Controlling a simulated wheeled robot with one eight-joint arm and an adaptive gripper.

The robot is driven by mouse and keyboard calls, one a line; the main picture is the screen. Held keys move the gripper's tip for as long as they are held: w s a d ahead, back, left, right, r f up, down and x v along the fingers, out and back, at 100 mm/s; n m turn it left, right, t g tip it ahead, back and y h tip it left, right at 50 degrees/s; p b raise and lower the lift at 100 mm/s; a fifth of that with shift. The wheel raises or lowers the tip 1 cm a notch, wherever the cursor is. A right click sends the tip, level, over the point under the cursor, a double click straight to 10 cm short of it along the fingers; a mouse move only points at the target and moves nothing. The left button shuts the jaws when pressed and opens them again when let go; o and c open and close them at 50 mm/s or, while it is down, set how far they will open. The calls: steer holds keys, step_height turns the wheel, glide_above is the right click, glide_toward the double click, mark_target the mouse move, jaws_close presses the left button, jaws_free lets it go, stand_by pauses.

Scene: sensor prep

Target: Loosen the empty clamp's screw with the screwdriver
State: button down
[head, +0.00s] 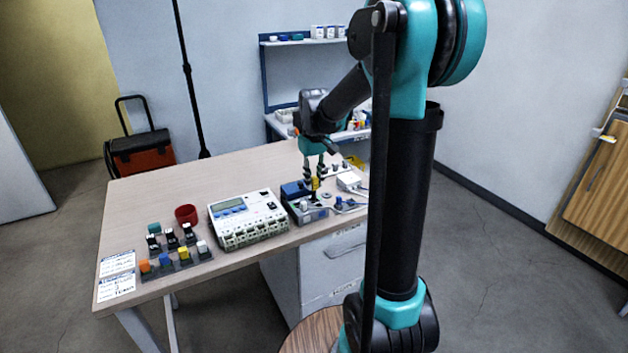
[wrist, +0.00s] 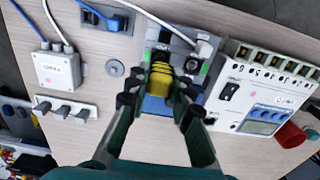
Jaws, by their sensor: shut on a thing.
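My gripper (wrist: 160,95) is shut on the yellow, ribbed handle of the screwdriver (wrist: 161,78). The handle points up toward the wrist camera, so its shaft and tip are hidden below it. It stands over the blue and grey clamp block (wrist: 154,105). Beside the handle is a dark clamp (wrist: 166,38) with no cable visible in it; its screw cannot be made out. A white plug with a cable (wrist: 204,49) sits at the neighbouring position. In the head view my gripper (head: 314,167) is above the block (head: 291,189), with the yellow handle (head: 315,184) between its fingers.
A white sensor box (wrist: 58,70) and a small switch strip (wrist: 66,108) lie on the other side. Coloured connectors (head: 182,253) stand at the table's left end. The table's back left is clear.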

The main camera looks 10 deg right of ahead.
steer(key=shift+f, duration=0.45)
stand_by(1.3)
steer(key=n, duration=0.3)
steer(key=shift+n, duration=0.4)
steer(key=n, duration=0.9)
steer(key=shift+n, duration=0.4)
steer(key=n, duration=0.5)
steer(key=c, duration=1)
jaws_free()
